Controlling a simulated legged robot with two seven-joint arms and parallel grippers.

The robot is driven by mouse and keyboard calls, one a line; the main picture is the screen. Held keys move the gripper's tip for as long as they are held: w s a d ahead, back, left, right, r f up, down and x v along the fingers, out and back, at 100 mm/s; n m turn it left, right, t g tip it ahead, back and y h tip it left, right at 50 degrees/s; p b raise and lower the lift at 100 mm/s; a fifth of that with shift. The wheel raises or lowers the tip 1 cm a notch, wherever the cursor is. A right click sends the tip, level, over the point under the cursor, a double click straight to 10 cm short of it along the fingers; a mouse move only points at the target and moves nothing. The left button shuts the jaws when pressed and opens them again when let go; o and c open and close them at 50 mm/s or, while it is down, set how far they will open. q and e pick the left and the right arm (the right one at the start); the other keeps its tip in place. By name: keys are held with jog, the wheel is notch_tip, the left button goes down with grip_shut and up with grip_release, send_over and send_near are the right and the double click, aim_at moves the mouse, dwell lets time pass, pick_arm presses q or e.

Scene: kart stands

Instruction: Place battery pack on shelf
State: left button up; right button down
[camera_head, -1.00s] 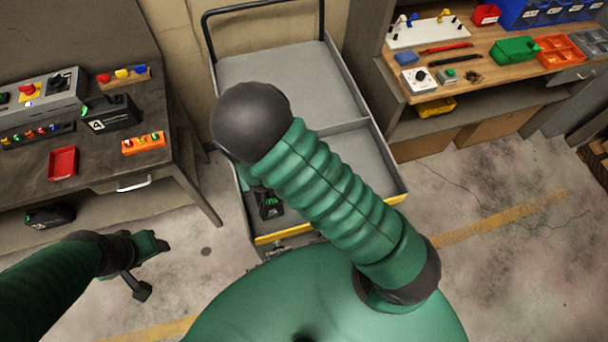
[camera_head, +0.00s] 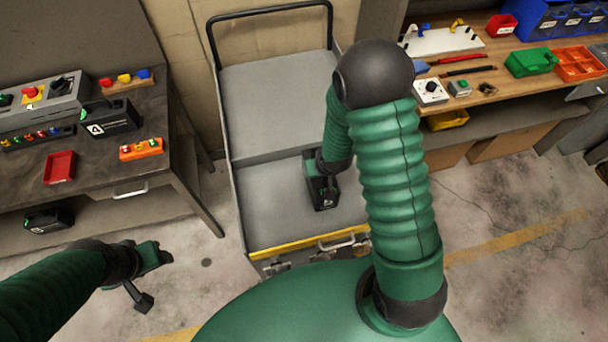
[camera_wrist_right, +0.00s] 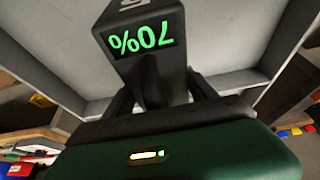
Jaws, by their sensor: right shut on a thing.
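A black battery pack (camera_head: 322,190) is in my right gripper, over the grey cart's lower deck in the head view. In the right wrist view the battery pack (camera_wrist_right: 148,50) shows a green 70% display, upside down. My right gripper (camera_wrist_right: 160,105) is shut on it; in the head view its fingers are mostly hidden. My left gripper (camera_head: 152,278) is open and empty at the lower left, beside the dark table. The shelves are the dark table's lower shelf (camera_head: 90,215) at left and the workbench's lower shelf (camera_head: 500,135) at right.
The grey cart (camera_head: 270,100) has a yellow front edge and a black handle. Another battery pack (camera_head: 108,118), marked 4, stands on the dark table; one more (camera_head: 48,218) lies on its lower shelf. A yellow bin (camera_head: 447,119) is on the right lower shelf.

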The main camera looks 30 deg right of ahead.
jog(key=f+b, duration=0.1)
jog(key=d+f+b, duration=0.1)
jog(key=f, duration=0.1)
jog(key=shift+f, duration=0.1)
jog(key=shift+a+f+b, duration=0.1)
jog(key=shift+f+b, duration=0.15)
jog(key=shift+b, duration=0.2)
jog(key=shift+a+r, duration=0.2)
jog(key=shift+a, duration=0.05)
jog(key=shift+a+r, duration=0.1)
jog(key=shift+a, duration=0.2)
jog(key=shift+w+a, duration=0.1)
jog(key=shift+a, duration=0.2)
jog(key=c, duration=0.5)
grip_release()
jog(key=shift+o, duration=1.1)
jog(key=shift+d, duration=0.2)
pick_arm(q)
jog(key=shift+s+d+f, duration=0.1)
jog(key=shift+d+f, duration=0.1)
jog(key=shift+f, duration=0.55)
jog(key=shift+d+f, duration=0.2)
jog(key=shift+f, duration=0.5)
pick_arm(e)
jog(key=shift+s+d+f, duration=0.2)
jog(key=shift+d, duration=0.2)
